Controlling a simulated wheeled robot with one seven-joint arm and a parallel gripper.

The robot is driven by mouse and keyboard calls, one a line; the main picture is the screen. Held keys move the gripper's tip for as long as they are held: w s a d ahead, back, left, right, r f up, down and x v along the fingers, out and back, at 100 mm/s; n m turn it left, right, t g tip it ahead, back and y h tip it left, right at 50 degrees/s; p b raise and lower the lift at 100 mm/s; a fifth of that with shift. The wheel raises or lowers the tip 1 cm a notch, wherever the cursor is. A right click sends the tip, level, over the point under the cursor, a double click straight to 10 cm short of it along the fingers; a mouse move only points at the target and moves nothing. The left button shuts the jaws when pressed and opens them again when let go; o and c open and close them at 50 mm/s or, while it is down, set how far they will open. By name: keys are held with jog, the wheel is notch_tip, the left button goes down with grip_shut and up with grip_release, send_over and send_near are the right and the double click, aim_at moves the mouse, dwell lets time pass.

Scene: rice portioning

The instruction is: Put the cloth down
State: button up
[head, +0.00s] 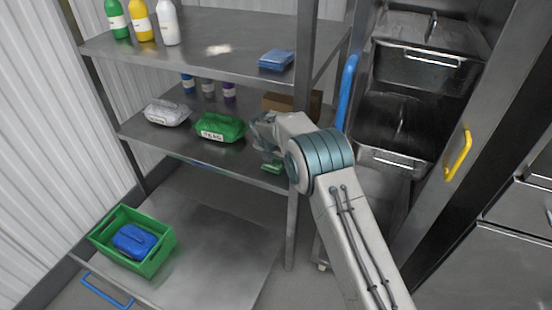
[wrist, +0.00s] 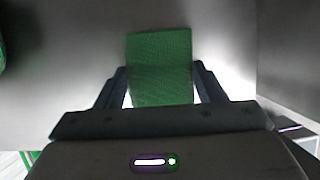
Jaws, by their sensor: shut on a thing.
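My gripper (wrist: 158,84) is shut on a green cloth (wrist: 160,55), which sits between the two fingers and sticks out beyond them in the wrist view. In the head view my gripper (head: 268,156) is at the right front of the middle shelf (head: 178,143), by the post. The green cloth (head: 272,168) shows just below it, near the shelf's front edge. I cannot tell whether the cloth touches the shelf. A grey metal surface lies behind the cloth in the wrist view.
A green package (head: 220,127) and a white package (head: 167,113) lie left of my gripper. Bottles and a blue folded stack (head: 276,60) are on the top shelf. A green crate (head: 160,258) holding a blue package is below. A metal post (head: 297,215) stands close by.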

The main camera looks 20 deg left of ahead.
aim_at(272, 166)
jog(key=shift+f, duration=0.1)
jog(key=o, duration=0.9)
jog(key=shift+f+b, duration=0.15)
jog(key=shift+b, duration=0.35)
jog(key=p+v, duration=0.1)
jog(key=v, duration=0.3)
jog(key=p+v, duration=0.1)
jog(key=v, duration=0.3)
jog(key=shift+s+f, duration=0.15)
jog(key=shift+s, duration=0.05)
